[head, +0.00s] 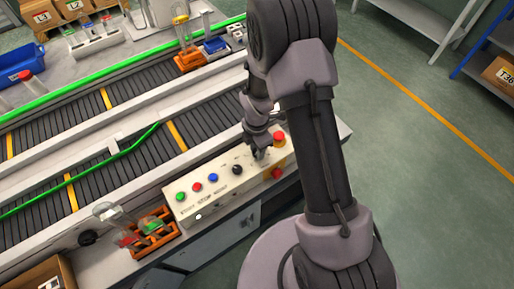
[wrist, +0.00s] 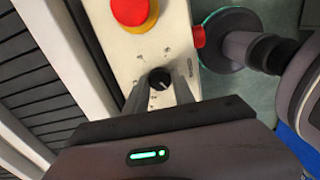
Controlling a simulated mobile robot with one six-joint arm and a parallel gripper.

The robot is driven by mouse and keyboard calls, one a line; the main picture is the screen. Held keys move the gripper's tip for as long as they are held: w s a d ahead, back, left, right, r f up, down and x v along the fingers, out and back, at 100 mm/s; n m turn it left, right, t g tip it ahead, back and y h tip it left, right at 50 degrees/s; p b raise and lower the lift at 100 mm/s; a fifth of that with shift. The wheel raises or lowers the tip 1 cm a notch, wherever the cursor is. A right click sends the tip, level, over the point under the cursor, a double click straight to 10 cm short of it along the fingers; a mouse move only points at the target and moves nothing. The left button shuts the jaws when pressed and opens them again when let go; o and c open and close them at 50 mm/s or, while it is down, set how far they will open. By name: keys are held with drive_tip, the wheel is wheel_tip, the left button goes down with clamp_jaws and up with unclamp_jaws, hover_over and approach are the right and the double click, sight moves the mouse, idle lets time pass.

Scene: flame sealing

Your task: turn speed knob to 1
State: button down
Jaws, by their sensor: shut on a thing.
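The speed knob (wrist: 159,77) is a small black round knob with a pale pointer mark, on the cream control panel (head: 205,208). In the wrist view it sits between the two fingers of my gripper (wrist: 160,88), which is shut on it. Small marks around the knob are too small to read. In the head view my gripper (head: 260,154) points down onto the right part of the panel and hides this knob. Another black knob (head: 237,170) stands uncovered just left of my gripper.
A red emergency button on a yellow base (head: 279,139) is close to my gripper, also in the wrist view (wrist: 132,12). Another red button (head: 277,173) sticks out in front. Green (head: 181,197), red (head: 197,187) and blue (head: 213,178) buttons lie left. The conveyor (head: 110,150) runs behind.

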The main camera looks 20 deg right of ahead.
drive_tip(key=shift+n, duration=0.3)
drive_tip(key=c, duration=1.1)
unclamp_jaws()
drive_tip(key=shift+o, duration=0.2)
wheel_tip(320, 180, up, 18)
drive_tip(key=p, duration=0.4)
drive_tip(key=shift+f, duration=0.25)
